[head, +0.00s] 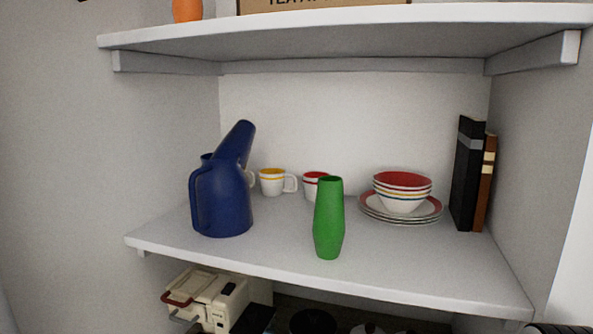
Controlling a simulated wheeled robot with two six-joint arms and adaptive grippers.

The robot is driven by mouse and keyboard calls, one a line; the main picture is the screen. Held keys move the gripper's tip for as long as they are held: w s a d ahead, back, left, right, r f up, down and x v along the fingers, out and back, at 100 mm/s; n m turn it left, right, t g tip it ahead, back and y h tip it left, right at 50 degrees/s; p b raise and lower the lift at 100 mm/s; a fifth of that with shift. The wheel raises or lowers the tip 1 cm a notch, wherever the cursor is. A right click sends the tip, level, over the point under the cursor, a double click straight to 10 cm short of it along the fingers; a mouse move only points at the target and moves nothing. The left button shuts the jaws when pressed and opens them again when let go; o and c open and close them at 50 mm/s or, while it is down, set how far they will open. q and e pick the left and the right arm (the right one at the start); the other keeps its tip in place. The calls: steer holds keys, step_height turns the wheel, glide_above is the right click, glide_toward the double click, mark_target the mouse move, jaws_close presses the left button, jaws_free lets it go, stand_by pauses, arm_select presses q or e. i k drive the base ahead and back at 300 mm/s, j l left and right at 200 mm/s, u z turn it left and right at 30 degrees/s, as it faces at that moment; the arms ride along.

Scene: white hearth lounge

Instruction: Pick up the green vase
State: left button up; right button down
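The green vase (328,218) stands upright near the front edge of the middle shelf (280,255), right of the picture's centre. Its open top shows and nothing covers it. It partly hides a red-and-white cup behind it. Neither my left nor my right gripper can be made out in the head view.
A blue watering can (222,195) stands left of the vase. Behind are a yellow-rimmed cup (272,182) and a red-and-white cup (314,188). Stacked bowls (403,202) on plates (372,213) and upright books (466,175) stand right. An upper shelf (330,40) overhangs.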

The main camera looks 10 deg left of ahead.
mark_target(329, 224)
steer(key=k+j, duration=0.1)
steer(key=k, duration=0.9)
